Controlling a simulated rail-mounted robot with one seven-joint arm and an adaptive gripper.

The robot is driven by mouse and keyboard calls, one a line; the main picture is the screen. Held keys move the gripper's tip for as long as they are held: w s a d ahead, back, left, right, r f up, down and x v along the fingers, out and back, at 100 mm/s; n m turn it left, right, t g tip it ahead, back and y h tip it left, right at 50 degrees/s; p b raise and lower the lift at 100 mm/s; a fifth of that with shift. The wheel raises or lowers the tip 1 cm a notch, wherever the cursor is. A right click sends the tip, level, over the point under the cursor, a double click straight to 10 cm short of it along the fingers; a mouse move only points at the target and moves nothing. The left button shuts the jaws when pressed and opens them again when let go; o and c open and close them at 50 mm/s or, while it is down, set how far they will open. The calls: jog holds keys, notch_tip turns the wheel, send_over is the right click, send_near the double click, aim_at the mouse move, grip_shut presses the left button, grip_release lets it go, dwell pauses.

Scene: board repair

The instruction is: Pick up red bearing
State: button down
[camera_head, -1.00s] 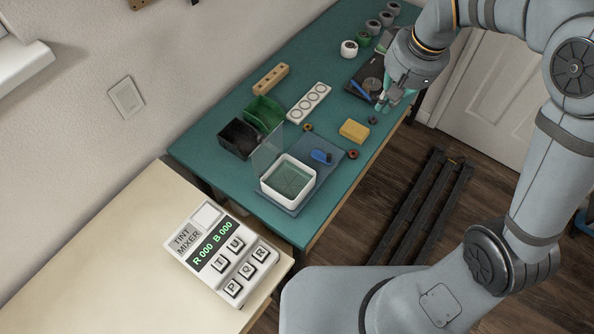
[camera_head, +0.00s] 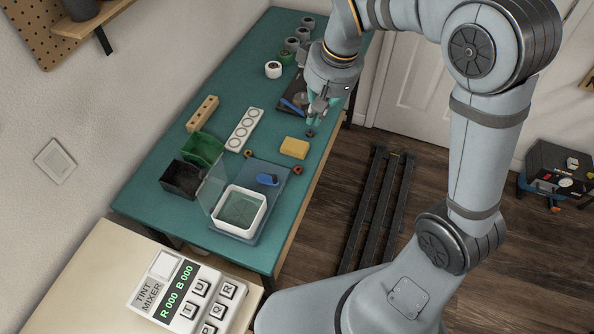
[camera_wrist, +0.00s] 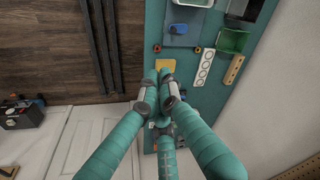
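One (camera_head: 298,170) is right of the blue tray, in front of the yellow block (camera_head: 294,148); the other (camera_head: 248,154) is at the tray's far left corner. Both show in the wrist view, left (camera_wrist: 157,48) and right (camera_wrist: 198,50) above the yellow block. My gripper (camera_head: 318,118) hovers over the far right bench, beyond the yellow block, teal fingers apart and empty.
The blue tray (camera_head: 283,195) holds a white basin (camera_head: 222,222) and a blue item (camera_head: 268,180). Green (camera_head: 202,147) and black (camera_head: 182,178) bins, a white holed strip (camera_head: 245,130) and a wooden block (camera_head: 202,113) stand left. A dark board lies by my gripper.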

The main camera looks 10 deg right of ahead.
jog(key=c, duration=2.5)
grip_release()
jog(key=o, duration=1.1)
jog(key=shift+o, duration=0.2)
